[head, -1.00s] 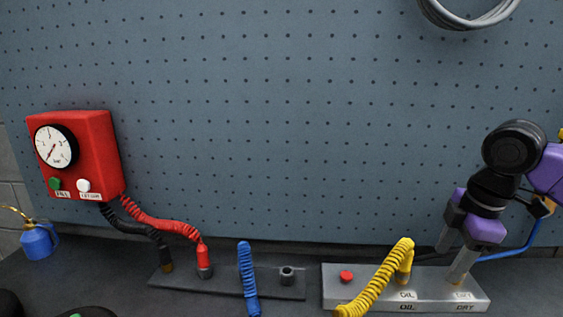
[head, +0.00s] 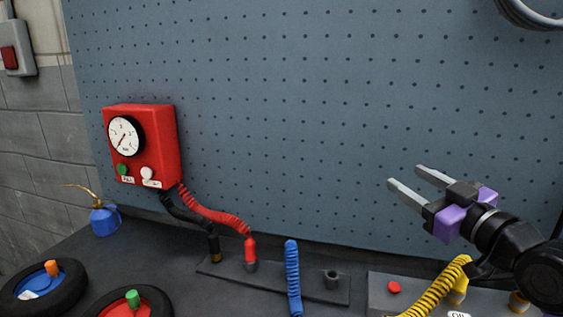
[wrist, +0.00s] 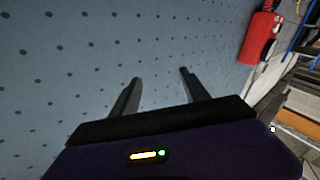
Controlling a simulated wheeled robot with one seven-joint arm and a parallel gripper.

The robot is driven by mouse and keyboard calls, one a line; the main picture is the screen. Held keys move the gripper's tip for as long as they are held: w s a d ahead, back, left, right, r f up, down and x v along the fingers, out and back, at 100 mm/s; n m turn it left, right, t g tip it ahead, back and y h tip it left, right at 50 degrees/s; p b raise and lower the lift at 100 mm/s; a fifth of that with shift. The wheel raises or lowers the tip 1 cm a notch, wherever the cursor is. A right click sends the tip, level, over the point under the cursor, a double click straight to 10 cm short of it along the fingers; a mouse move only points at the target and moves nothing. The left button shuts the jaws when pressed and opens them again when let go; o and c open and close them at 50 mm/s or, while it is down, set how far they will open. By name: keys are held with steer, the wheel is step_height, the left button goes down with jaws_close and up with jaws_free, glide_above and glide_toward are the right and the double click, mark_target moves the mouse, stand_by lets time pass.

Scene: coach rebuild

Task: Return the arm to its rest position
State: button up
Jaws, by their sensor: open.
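My gripper (head: 412,184) is at the right of the head view, raised above the bench in front of the pegboard. Its two grey fingers are apart, with nothing between them, and point up and to the left. In the wrist view my gripper (wrist: 160,76) shows both fingers spread, with the blue pegboard (wrist: 60,60) behind them. My purple and black arm comes in from the right edge and hides part of the grey block with the yellow hose.
A red gauge box (head: 145,150) hangs at the left with red and black hoses. A yellow hose (head: 437,287), a blue hose (head: 292,275), a red button (head: 393,287), a blue oil can (head: 104,219) and two wheels (head: 45,288) are below. The air before the pegboard is clear.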

steer(key=s+a+f+m+g+h, duration=0.1)
steer(key=s+f+m+h, duration=0.1)
steer(key=s+f, duration=0.8)
steer(key=s+a+f+m+g+h, duration=0.1)
steer(key=s+f, duration=0.9)
steer(key=s, duration=1.2)
steer(key=s+a+f+m+g+h, duration=0.1)
steer(key=s+a+f+m+h, duration=0.2)
steer(key=s+f, duration=0.6)
steer(key=s+m, duration=0.1)
steer(key=s, duration=0.6)
steer(key=shift+s+f, duration=0.2)
steer(key=shift+f, duration=0.2)
steer(key=shift+a, duration=0.1)
steer(key=shift+c, duration=0.3)
